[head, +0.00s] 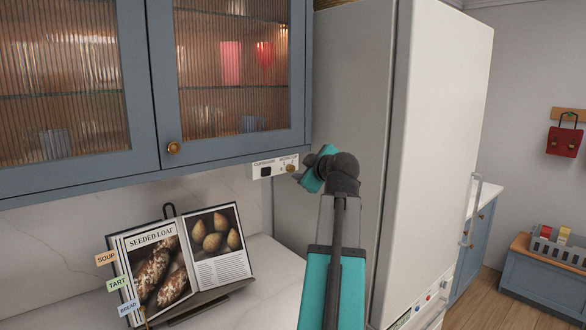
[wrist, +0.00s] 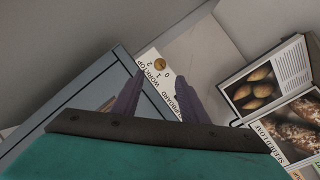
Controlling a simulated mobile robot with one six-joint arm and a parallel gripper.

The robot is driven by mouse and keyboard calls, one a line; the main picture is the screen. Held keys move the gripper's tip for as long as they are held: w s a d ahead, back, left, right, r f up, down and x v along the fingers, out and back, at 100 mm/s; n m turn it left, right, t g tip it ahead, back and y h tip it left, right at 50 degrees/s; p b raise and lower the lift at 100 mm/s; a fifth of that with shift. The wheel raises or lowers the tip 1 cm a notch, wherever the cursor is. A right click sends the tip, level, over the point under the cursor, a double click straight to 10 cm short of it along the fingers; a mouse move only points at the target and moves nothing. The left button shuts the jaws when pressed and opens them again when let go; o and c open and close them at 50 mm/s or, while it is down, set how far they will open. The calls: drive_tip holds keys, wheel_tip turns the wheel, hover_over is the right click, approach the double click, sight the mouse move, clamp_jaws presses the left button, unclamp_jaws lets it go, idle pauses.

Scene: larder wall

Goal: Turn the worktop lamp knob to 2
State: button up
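The worktop lamp knob (wrist: 160,64) is a small round brass knob on a white panel (wrist: 163,82) lettered WORKTOP and CUPBOARD, with small numerals around it. Which numeral it points to is too small to tell. In the head view the knob (head: 291,167) sits at the right end of the panel (head: 278,171), under the wall cupboard, beside a black switch (head: 266,171). My gripper (wrist: 160,76) is open, its two dark fingers apart. In the wrist view the knob appears just beyond the gap between the fingertips. In the head view my gripper (head: 300,176) is right beside the knob; contact cannot be told.
The blue glass-fronted cupboard (head: 80,165) overhangs the worktop. A tall fridge (head: 440,130) stands close on the right of my arm. An open cookbook (head: 215,240) on a stand occupies the worktop below left. The worktop (head: 265,290) right of it is clear.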

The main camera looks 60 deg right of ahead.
sight(292, 169)
drive_tip(key=p+x, duration=0.2)
drive_tip(key=x, duration=0.6)
drive_tip(key=shift+w, duration=0.1)
drive_tip(key=shift+w+d+f+p, duration=0.25)
drive_tip(key=shift+w+d+p, duration=0.1)
drive_tip(key=shift+w, duration=0.1)
clamp_jaws()
